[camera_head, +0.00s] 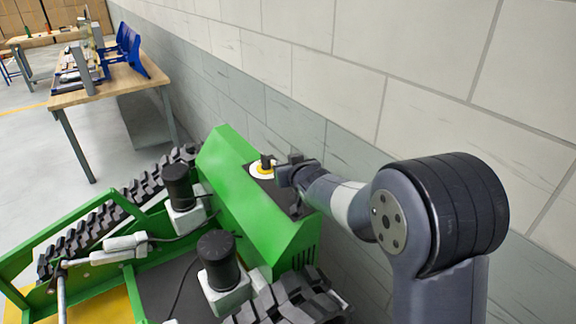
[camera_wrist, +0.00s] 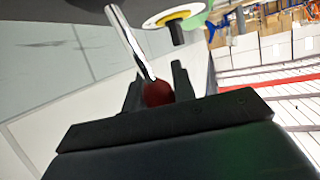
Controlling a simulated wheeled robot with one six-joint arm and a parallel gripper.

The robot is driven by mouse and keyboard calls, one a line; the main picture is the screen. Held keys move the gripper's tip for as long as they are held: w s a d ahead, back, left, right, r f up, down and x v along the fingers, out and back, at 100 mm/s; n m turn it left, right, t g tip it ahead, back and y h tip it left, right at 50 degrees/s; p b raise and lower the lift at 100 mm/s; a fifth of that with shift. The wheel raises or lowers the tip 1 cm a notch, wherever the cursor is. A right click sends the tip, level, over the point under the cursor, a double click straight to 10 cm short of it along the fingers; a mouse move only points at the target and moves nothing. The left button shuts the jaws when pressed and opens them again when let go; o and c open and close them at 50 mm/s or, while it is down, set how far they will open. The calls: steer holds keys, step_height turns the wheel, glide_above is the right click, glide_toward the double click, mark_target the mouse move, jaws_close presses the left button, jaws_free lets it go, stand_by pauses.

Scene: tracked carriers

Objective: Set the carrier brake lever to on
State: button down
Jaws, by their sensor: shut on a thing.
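The brake lever is a shiny metal rod (camera_wrist: 131,42) with a dark red knob (camera_wrist: 157,93) in the wrist view. My gripper (camera_wrist: 158,88) is shut on the red knob, with one dark finger on each side of it. In the head view my gripper (camera_head: 284,173) is over the top panel of the green carrier (camera_head: 248,207), close to the wall side. The lever is hidden behind my gripper there. No on or off marks can be read.
A black knob on a yellow and white ring (camera_head: 262,170) is right beside my gripper; the yellow ring (camera_wrist: 175,16) also shows in the wrist view. A block wall (camera_head: 330,80) runs close behind the carrier. A wooden workbench (camera_head: 110,85) stands at the far left.

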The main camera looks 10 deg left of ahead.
steer(key=shift+s+f, duration=0.2)
steer(key=shift+f, duration=0.45)
steer(key=c, duration=1.5)
jaws_free()
steer(key=shift+a, duration=0.1)
steer(key=shift+o, duration=0.7)
steer(key=shift+w+a, duration=0.1)
steer(key=shift+o, duration=0.8)
steer(key=shift+r, duration=0.3)
steer(key=v, duration=1.1)
steer(key=shift+w, duration=0.15)
steer(key=shift+x, duration=5.35)
steer(key=shift+r, duration=0.1)
